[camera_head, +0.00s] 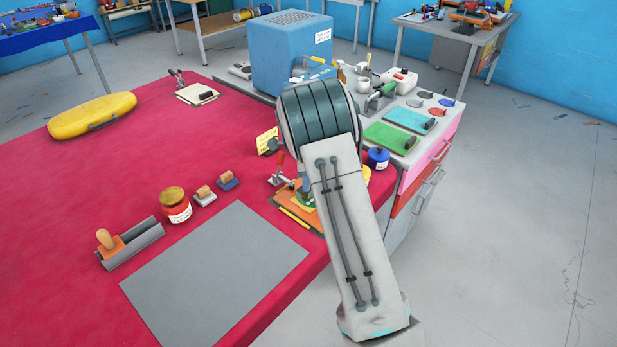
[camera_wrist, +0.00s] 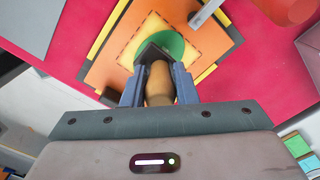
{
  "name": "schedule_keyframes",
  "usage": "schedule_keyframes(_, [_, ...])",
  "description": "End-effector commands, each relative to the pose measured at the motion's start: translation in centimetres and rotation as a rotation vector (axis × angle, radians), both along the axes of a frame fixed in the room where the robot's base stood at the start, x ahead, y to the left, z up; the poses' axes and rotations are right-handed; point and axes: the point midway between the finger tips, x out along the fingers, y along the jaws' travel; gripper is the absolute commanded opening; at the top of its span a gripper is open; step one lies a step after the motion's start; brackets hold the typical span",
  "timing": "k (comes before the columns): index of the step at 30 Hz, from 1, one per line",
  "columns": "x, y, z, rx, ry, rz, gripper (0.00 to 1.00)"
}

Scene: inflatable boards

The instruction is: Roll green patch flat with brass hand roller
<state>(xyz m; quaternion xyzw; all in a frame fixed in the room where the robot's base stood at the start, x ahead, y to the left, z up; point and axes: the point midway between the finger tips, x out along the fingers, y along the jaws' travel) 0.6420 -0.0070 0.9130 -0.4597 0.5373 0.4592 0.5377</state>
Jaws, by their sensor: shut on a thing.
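In the wrist view my gripper (camera_wrist: 158,88) is shut on the tan handle of a hand roller (camera_wrist: 158,80). The roller's dark head covers part of the round green patch (camera_wrist: 172,42); I cannot tell whether it touches it.
A red-handled clamp (camera_head: 279,170) stands beside the board. A blue pot (camera_head: 378,158) and a blue box (camera_head: 290,50) are on the cabinet side.

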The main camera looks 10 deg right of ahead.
Motion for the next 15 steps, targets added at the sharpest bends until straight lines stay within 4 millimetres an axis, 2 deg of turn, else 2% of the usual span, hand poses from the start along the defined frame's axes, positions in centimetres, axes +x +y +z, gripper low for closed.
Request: schedule_keyframes(15, [-1.2,1.6,0.0,0.000,0.001,0.001,0.08])
